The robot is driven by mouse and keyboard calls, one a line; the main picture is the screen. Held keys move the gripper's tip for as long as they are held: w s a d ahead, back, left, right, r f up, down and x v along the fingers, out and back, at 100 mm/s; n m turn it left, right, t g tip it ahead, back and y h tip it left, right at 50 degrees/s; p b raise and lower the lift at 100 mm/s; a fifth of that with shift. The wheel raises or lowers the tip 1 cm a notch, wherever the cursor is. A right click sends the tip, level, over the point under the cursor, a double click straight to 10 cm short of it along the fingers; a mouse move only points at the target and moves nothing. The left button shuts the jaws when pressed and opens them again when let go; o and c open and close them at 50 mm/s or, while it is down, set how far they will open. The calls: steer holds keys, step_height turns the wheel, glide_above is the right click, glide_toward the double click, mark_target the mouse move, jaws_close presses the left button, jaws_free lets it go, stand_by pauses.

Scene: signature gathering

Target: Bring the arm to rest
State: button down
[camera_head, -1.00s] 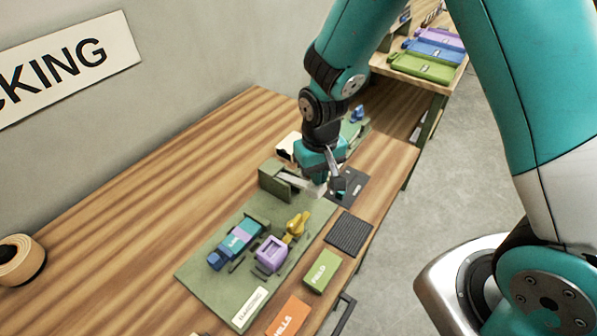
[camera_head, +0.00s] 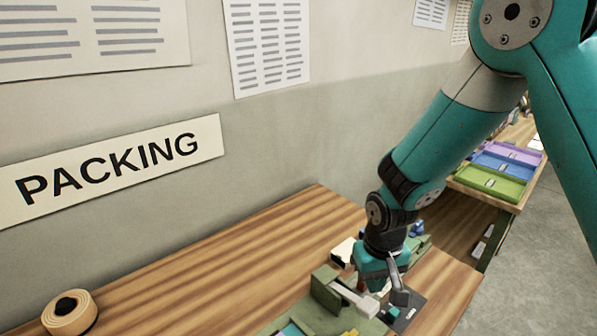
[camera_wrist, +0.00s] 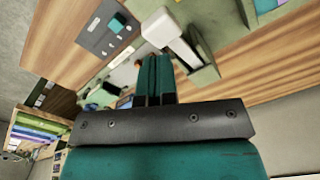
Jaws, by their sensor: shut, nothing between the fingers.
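My gripper (camera_head: 380,272) hangs over the packing bench, just beside and above a green fixture (camera_head: 325,288) with a pale bar. Its fingertips are hard to make out in the head view. In the wrist view its two teal fingers (camera_wrist: 154,68) lie together, shut, with nothing between them. The pale bar with its white end block (camera_wrist: 160,28) shows close to the fingertips there; I cannot tell whether they touch. My arm reaches down from the upper right, bent at the elbow.
A dark plate (camera_head: 408,312) lies beside the gripper; it also shows in the wrist view (camera_wrist: 108,30). A tape roll (camera_head: 70,313) sits at the bench's left. Purple, blue and green trays (camera_head: 490,182) stand on another bench behind. The bench top (camera_head: 250,255) is bare toward the wall.

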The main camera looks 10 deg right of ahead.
steer(key=s+a+r+n+y+b, duration=0.2)
steer(key=s+r+n, duration=0.1)
steer(key=s+r, duration=0.5)
steer(key=s+a+r+n+y+b, duration=0.2)
steer(key=s+r, duration=0.6)
steer(key=s, duration=0.2)
steer(key=shift+s+r+n, duration=0.2)
steer(key=shift+r+n, duration=0.2)
steer(key=shift+a, duration=0.1)
stand_by(0.7)
